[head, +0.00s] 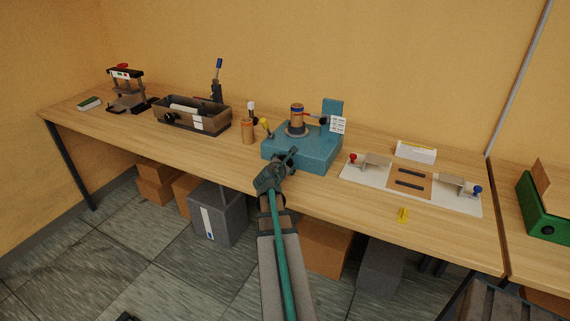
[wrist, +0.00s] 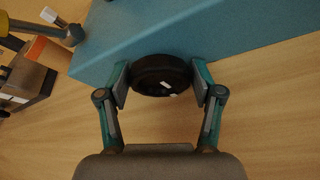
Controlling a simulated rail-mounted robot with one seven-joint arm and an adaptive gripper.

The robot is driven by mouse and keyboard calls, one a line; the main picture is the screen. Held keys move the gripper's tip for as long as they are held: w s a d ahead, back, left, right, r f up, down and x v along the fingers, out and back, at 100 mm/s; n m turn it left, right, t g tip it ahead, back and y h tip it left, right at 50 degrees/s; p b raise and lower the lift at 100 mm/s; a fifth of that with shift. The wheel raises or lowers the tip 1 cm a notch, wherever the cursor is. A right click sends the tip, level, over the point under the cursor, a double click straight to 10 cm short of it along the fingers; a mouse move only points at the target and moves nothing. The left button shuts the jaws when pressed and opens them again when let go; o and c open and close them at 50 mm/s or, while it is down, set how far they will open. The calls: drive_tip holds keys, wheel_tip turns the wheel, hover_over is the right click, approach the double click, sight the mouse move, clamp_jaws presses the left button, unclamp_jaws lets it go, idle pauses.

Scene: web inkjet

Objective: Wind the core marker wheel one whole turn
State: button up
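The core marker is a blue box (head: 303,151) on the bench, with a cylindrical core (head: 297,117) on top. Its wheel (wrist: 161,75) is dark and round, on the box's near face, with small white marks showing in the wrist view. My gripper (head: 291,156) reaches up to that face from the front. In the wrist view, the fingers of my gripper (wrist: 161,83) straddle the wheel, one at its left edge and one at its right. Both pads lie very close to the rim; I cannot tell whether they press on it. In the head view my gripper hides the wheel.
A white board with brackets (head: 362,180) lies right of the box. A dark open tray (head: 208,126) is farther left. Bare bench lies in front of the box.

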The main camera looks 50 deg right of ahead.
drive_tip(key=shift+o, duration=1.1)
drive_tip(key=v, duration=0.7)
drive_tip(key=shift+s+a, duration=0.1)
drive_tip(key=shift+a, duration=0.2)
drive_tip(key=shift+r, duration=0.1)
